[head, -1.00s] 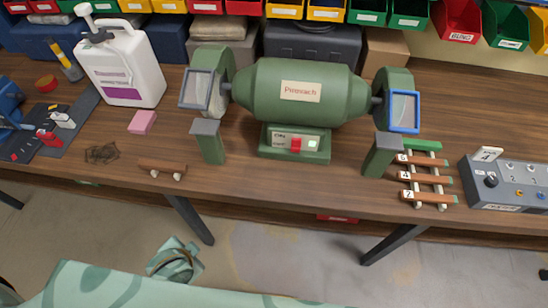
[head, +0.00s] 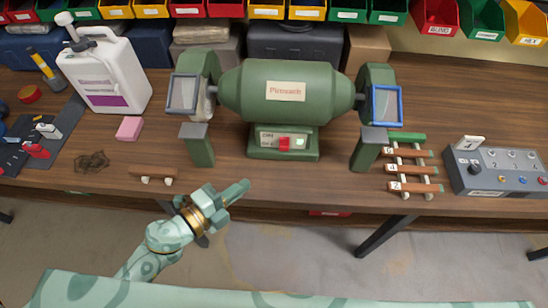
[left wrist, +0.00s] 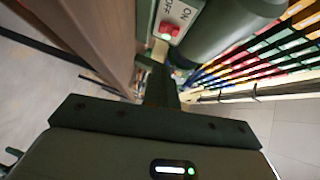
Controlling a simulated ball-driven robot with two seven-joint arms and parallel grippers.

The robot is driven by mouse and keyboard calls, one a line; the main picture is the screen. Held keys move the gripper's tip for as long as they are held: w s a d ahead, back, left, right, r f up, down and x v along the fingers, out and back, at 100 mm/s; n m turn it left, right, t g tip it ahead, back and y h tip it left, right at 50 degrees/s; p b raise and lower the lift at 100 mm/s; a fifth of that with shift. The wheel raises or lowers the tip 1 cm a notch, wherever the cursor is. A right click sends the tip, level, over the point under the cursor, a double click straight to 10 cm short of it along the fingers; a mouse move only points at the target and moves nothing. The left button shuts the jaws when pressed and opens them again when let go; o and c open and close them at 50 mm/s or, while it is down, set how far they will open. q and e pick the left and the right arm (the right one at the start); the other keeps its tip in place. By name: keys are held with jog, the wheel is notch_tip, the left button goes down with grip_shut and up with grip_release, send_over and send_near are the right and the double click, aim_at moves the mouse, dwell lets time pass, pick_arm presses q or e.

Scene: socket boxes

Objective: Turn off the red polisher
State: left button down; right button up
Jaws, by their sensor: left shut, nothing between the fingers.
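The polisher (head: 285,90) is a green machine with a wheel at each end, standing at the middle of the bench; no red-bodied one shows. Its base has a panel with an ON/OFF label, a red switch (head: 284,144) and a pale green light or button (head: 300,143). The panel's red switch (left wrist: 169,30) also shows at the top of the left wrist view. My left gripper (head: 242,188) is shut and empty, in front of the bench edge, below and left of the panel and apart from it. Its closed fingers (left wrist: 160,88) point toward the machine. My right gripper is out of view.
A white jug (head: 105,75), a pink block (head: 129,128) and a dark wire tangle (head: 92,161) lie to the left. A small wooden rack (head: 412,168) and a grey control box (head: 495,172) stand right. Coloured bins line the back. The bench front before the panel is clear.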

aim_at(284, 144)
pick_arm(q)
jog(key=shift+s+d+f+m+g, duration=0.25)
jog(key=shift+s+f+m+g, duration=0.05)
jog(key=shift+g, duration=0.1)
jog(key=x, duration=0.9)
jog(key=shift+w+d+r, duration=0.1)
jog(key=shift+w+d, duration=0.15)
jog(key=w, duration=0.1)
jog(key=w+b, duration=0.1)
jog(key=w, duration=0.1)
jog(key=shift+w+d+f+b, duration=0.15)
jog(key=shift+f+b, duration=0.15)
jog(key=shift+f, duration=0.1)
jog(key=shift+w, duration=0.4)
